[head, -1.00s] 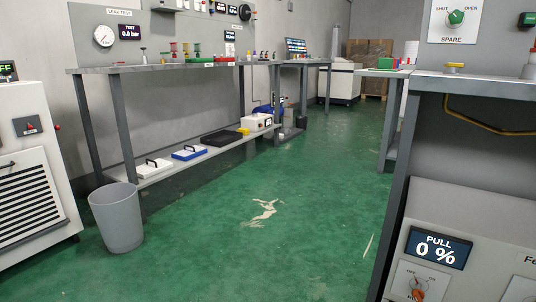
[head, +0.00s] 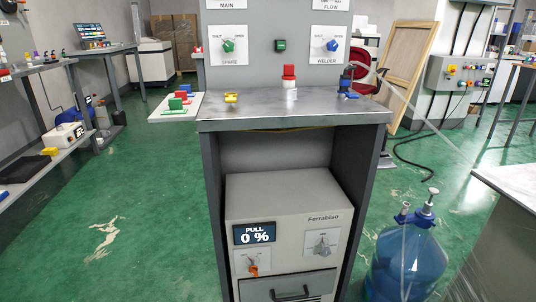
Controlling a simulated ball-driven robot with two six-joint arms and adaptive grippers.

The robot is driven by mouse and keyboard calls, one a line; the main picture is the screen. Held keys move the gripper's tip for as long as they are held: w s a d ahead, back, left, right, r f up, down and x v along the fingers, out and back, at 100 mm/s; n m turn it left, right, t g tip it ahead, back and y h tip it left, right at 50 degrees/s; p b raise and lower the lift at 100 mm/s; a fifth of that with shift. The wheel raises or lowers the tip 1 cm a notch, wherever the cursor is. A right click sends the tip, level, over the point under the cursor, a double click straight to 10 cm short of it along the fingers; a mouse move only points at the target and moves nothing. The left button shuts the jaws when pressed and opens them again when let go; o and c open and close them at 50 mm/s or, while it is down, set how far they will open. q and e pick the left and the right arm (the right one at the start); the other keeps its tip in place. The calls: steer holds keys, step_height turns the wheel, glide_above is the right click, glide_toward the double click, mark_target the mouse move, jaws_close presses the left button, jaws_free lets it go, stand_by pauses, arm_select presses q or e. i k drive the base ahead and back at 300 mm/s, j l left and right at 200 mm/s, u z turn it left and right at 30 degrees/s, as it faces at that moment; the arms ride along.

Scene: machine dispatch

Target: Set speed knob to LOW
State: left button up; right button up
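An orange-red knob (head: 253,268) sits on another plate at the left, below a display (head: 255,233) reading "PULL 0 %". I cannot tell from lettering which is the speed knob. Neither of my grippers is in view.
The bench top (head: 290,113) holds a red-topped item (head: 289,80) and small yellow and blue parts. Valve knobs are on the panel above. A blue water bottle (head: 402,255) stands right of the cabinet, near another table (head: 515,185). Green floor at left is clear.

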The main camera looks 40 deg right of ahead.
mark_target(325, 250)
steer(key=k+z, duration=0.15)
steer(key=z, duration=1.4)
